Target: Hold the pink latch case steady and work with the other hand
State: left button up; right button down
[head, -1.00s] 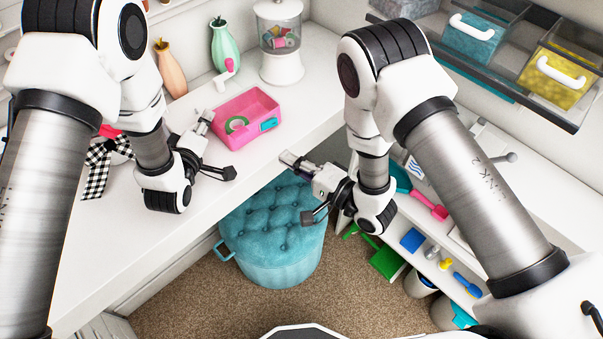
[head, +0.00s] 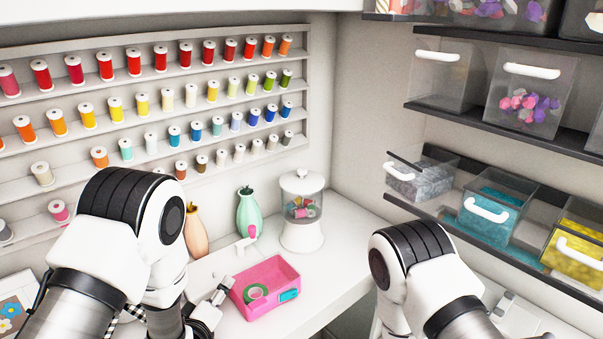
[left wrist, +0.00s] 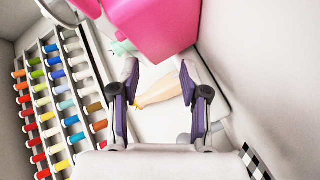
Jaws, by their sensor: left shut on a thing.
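The pink latch case (head: 262,309) sits open-topped on the white counter in the head view. A teal latch (head: 289,295) is on its front side, and a green tape roll (head: 255,293) lies inside.
A mint vase (head: 249,214), a peach vase (head: 195,235) and a glass-topped jar (head: 302,220) stand behind the case. A thread rack (head: 150,85) covers the back wall. Shelves with clear bins (head: 497,210) are on the right. The counter right of the case is clear.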

pick_arm(q)
jog(key=o, duration=0.8)
jog(key=shift+c, duration=0.2)
jog(key=shift+w+f, duration=0.1)
jog(key=shift+w, duration=0.15)
jog(key=c, duration=0.7)
jog(key=shift+s+r, duration=0.2)
jog(key=shift+c, duration=0.8)
jog(key=shift+f, duration=0.15)
